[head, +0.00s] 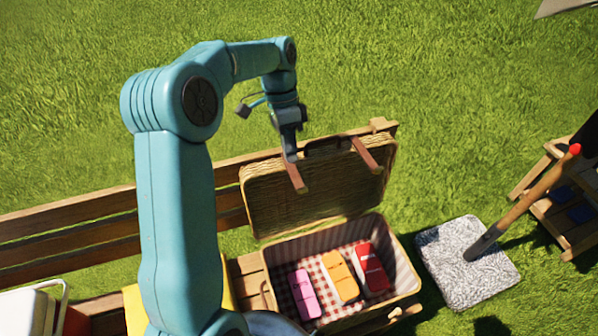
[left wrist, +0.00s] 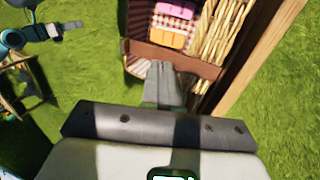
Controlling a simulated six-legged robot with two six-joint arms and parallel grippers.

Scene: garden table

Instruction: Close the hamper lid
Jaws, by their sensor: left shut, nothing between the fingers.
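The wicker hamper (head: 408,283) stands on the bench with its lid (head: 300,200) raised and leaning back. Inside, on a red checked lining, lie a pink item (head: 304,294), an orange item (head: 341,276) and a red item (head: 372,268). My left gripper (head: 291,153) is shut and empty at the lid's upper edge, by the left strap; contact is unclear. In the left wrist view, its fingers (left wrist: 164,84) show in front of the hamper. My right gripper (left wrist: 68,27) appears small there, its jaws unclear.
The wooden bench back (head: 70,220) runs behind the hamper. A white-lidded box (head: 28,308) stands at lower left. To the right are a stone slab (head: 466,262), a wooden-handled tool (head: 530,197) and a small wooden stand (head: 565,215). Grass behind is clear.

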